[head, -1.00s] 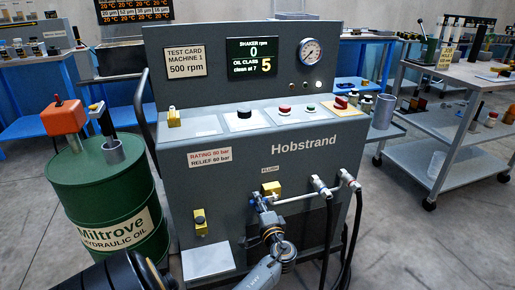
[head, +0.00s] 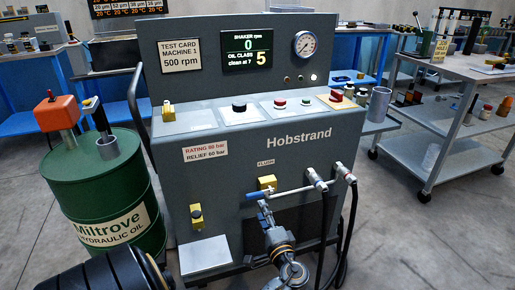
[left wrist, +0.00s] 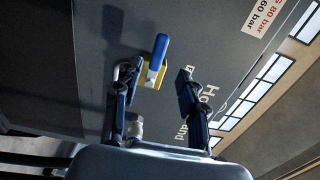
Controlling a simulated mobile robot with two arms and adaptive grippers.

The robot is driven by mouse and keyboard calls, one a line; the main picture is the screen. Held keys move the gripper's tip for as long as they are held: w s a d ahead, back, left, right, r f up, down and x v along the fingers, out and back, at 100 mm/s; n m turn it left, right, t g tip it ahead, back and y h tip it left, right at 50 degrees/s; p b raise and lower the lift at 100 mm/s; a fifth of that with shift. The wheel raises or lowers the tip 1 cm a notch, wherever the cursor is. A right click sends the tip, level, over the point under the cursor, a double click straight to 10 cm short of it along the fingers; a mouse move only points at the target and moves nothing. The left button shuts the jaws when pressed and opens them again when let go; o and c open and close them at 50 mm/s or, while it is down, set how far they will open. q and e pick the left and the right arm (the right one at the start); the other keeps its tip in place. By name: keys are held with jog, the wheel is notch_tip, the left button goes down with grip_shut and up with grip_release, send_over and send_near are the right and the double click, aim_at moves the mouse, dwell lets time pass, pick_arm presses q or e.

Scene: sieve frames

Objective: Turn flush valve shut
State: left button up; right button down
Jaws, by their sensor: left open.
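The flush valve (head: 267,183) is a yellow block under a FLUSH label on the front of the grey Hobstrand machine (head: 340,112). Its blue lever (head: 257,195) lies about level and points left, roughly in line with the pale pipe on its right. My left gripper (head: 269,217) is just below and in front of the lever. In the left wrist view the open, empty fingers (left wrist: 155,78) stand on either side of the blue lever (left wrist: 158,52) and yellow block (left wrist: 159,83); contact does not show. My right gripper is not in view.
Hose fittings (head: 330,177) with black hoses are close right of the valve. A yellow part (head: 196,213) and a pale shelf (head: 206,254) are at lower left. A green oil drum (head: 100,195) stands left. A grey cart (head: 440,130) stands right, with clear floor before it.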

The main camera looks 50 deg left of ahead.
pick_arm(q)
jog(key=shift+v, duration=1.55)
